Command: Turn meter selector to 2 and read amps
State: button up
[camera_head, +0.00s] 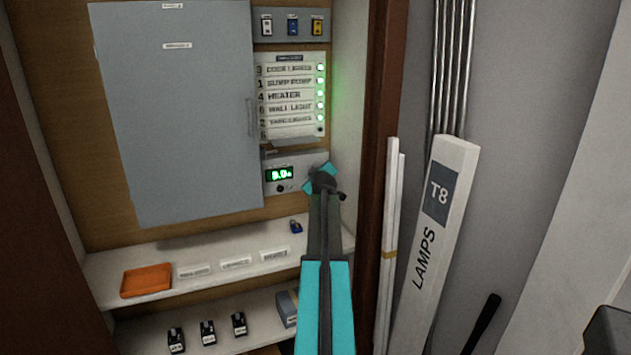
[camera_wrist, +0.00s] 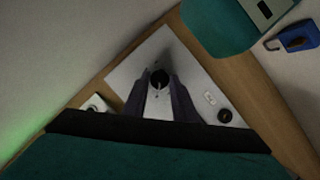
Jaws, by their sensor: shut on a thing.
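The meter (camera_head: 295,160) is a grey panel on the cabinet's back board with a lit green display (camera_head: 280,174). Its digits are blurred, perhaps 0.0 or 8.0. A small black round part (camera_head: 280,188) sits below the display. My gripper (camera_head: 322,180) is at the meter's right side and covers that part. In the wrist view, my gripper (camera_wrist: 160,90) has its two dark fingers closed around a black round knob (camera_wrist: 160,76) on the pale panel (camera_wrist: 180,52). A second black round part (camera_wrist: 225,116) is to the right. The knob's setting cannot be read.
A circuit list (camera_head: 290,95) with green lights hangs above the meter, beside a large grey cabinet door (camera_head: 185,110). A blue padlock (camera_head: 295,227) and an orange tray (camera_head: 146,280) are on the shelf below. A lamp box (camera_head: 435,225) leans at the right.

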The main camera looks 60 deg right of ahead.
dwell(0.3)
jog(key=o, duration=1)
jog(key=shift+s+a, duration=0.1)
jog(key=shift+a, duration=0.05)
jog(key=shift+b+v, duration=0.7)
jog(key=shift+v, duration=6.05)
jog(key=shift+s, duration=0.1)
